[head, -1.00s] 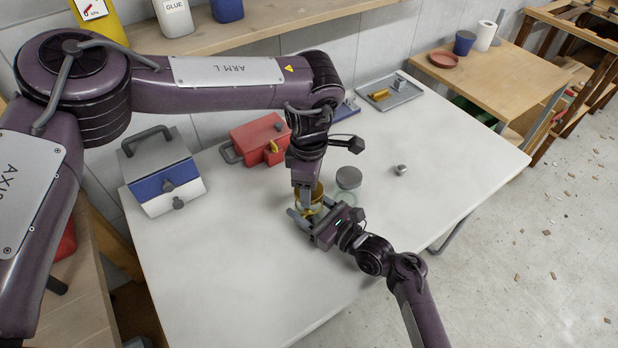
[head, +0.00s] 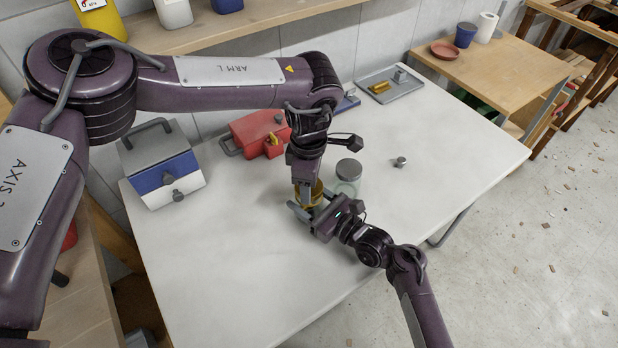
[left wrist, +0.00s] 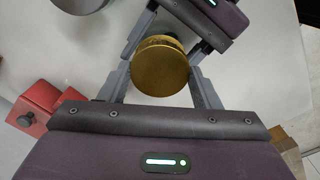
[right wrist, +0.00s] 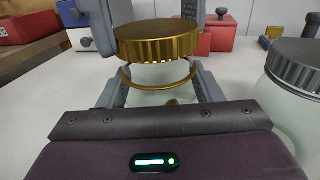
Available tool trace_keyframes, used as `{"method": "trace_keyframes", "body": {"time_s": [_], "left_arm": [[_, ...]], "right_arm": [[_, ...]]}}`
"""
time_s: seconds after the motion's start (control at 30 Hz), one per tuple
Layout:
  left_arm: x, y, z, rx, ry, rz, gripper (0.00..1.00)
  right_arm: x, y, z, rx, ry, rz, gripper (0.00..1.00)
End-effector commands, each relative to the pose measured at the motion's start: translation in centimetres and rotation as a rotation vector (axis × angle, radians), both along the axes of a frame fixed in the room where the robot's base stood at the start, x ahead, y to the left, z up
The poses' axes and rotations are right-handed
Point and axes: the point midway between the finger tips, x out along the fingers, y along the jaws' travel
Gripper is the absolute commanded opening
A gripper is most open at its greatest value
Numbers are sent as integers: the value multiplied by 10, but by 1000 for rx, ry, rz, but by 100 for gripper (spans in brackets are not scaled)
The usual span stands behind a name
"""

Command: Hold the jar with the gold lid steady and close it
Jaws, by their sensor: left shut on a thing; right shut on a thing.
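The jar (right wrist: 150,98) is pale glass with a gold ring around its neck. Its gold lid (right wrist: 157,42) sits level over the mouth, with pale glass showing between lid and ring; I cannot tell whether the lid is seated. The lid also shows from above in the left wrist view (left wrist: 160,68). My left gripper (head: 306,196) points down and is shut on the lid, one finger each side. My right gripper (head: 308,209) comes in from the front right and is shut around the jar below the lid. In the head view the grippers hide most of the jar.
A glass jar with a grey lid (head: 349,170) stands close to the right. A small grey knob (head: 401,162) lies farther right. A red box (head: 257,133), a blue-and-white box (head: 165,182) and a grey tray (head: 390,90) stand behind. The table's front is clear.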

Motion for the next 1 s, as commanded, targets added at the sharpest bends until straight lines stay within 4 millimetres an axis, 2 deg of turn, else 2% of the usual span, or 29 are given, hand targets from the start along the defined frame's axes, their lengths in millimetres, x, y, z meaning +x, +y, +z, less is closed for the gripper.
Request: {"method": "trace_keyframes", "body": {"time_s": [0.87,0.9,1.0], "left_arm": [[-1,0,-12,1,2,0,36],[-1,0,-12,1,2,0,36],[-1,0,-11,1,1,-34,36]], "right_arm": [[0,0,0,0,0,0,18],[0,0,0,0,0,0,0],[0,0,0,0,0,0,0]]}}
